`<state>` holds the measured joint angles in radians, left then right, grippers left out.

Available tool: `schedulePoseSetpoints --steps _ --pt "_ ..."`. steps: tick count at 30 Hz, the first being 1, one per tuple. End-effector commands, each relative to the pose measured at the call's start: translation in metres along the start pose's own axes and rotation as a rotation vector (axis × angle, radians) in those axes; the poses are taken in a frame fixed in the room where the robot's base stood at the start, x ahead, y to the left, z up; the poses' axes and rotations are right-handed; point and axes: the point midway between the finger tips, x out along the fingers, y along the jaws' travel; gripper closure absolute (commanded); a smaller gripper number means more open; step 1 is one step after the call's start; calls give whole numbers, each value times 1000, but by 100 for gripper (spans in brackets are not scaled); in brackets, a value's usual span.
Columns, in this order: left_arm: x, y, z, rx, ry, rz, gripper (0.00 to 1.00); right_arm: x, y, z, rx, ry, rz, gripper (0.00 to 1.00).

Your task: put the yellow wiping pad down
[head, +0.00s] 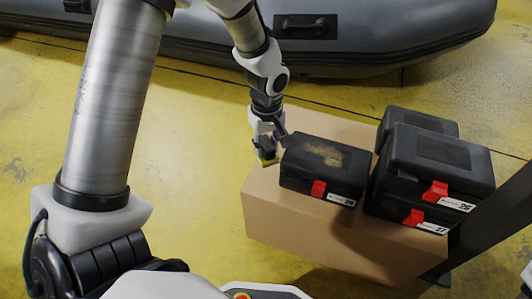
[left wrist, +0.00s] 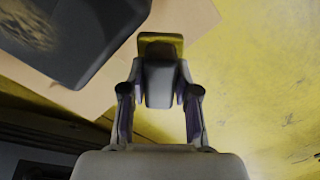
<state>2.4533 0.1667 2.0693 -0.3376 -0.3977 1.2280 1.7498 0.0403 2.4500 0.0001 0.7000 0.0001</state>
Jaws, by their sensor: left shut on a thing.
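My left gripper (head: 267,140) is shut on the yellow wiping pad (head: 268,161), pointing down at the left end of the cardboard box's top. In the left wrist view, the pad's yellow edge (left wrist: 160,38) shows beyond the gripper (left wrist: 160,88), with a grey block between the fingers. The pad is just left of a black case (head: 322,168) with a brownish dusty smear on its lid. I cannot tell whether the pad touches the cardboard. My right gripper is not in view.
The cardboard box (head: 290,228) carries the smeared case and more black cases with red latches (head: 440,155) at right. A grey inflatable boat (head: 370,45) lies behind. A dark post (head: 490,225) stands at right. Yellow floor (head: 195,180) is open to the left.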

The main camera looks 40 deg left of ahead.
Motion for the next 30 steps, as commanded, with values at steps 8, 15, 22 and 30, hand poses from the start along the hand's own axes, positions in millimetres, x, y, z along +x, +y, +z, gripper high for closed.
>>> schedulePoseSetpoints --steps 8,15,22,30 --pt "46 0 0 0 0 0 98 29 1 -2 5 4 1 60" --pt "55 0 0 1 1 1 97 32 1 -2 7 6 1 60" --pt "58 0 0 0 1 1 59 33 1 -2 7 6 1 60" --pt "58 0 0 0 1 1 45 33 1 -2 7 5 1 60"
